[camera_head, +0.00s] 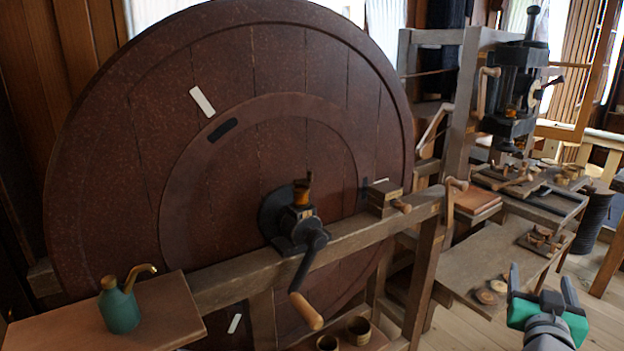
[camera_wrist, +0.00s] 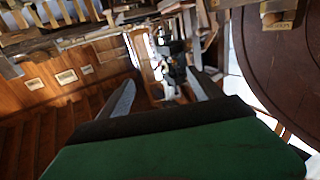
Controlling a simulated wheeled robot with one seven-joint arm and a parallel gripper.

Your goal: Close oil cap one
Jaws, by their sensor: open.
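A small brass-coloured oil fitting (camera_head: 301,196) stands on top of the dark bearing at the hub of the big wheel. A thin upright piece rises from it and looks like a raised cap, but it is too small to be sure. Another orange-brown fitting (camera_head: 511,113) shows on the black press at the back right; I cannot tell if it has a cap. My gripper (camera_head: 541,281) is open and empty at the lower right, far from the hub. In the wrist view its two fingers (camera_wrist: 162,80) are spread with nothing between them.
The large dark red wheel (camera_head: 130,150) fills the left. A crank with a wooden handle (camera_head: 306,311) hangs before the hub, beside a wooden beam (camera_head: 235,286). A teal oil can (camera_head: 119,309) stands on a shelf at lower left. A low bench (camera_head: 480,271) holds spools near my gripper.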

